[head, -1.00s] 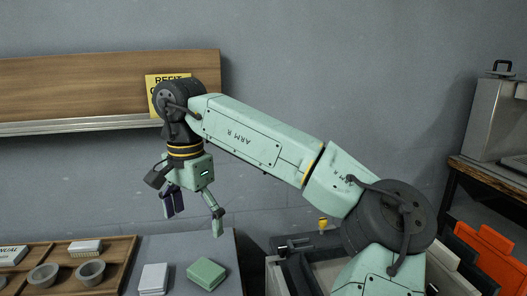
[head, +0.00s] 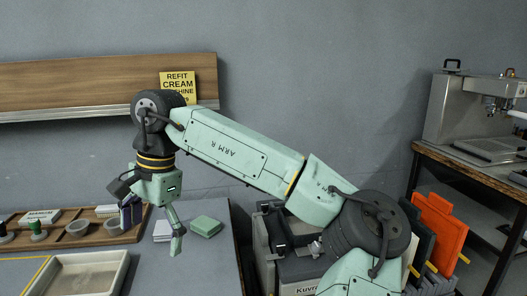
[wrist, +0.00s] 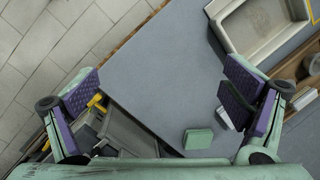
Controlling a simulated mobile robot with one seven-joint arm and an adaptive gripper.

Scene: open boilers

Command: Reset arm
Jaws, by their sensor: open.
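My gripper (head: 152,228) hangs from the bent arm over the grey counter (head: 215,270) in the head view, fingers pointing down. In the wrist view my gripper (wrist: 160,112) has its two purple-padded fingers spread wide apart. Nothing is between the fingers; the counter (wrist: 165,70) and floor show below. A green block (head: 205,226) lies on the counter to the right of the fingers in the head view, and it also shows in the wrist view (wrist: 198,139). A white block (head: 163,231) lies beside it, partly hidden by the finger.
A pale tray (head: 88,275) sits at the counter's left. A wooden organiser (head: 60,240) with small bowls stands behind it. A wall shelf (head: 80,85) bears a yellow sign (head: 178,87). A coffee machine (head: 475,110) stands on a bench at right, near orange panels (head: 437,235).

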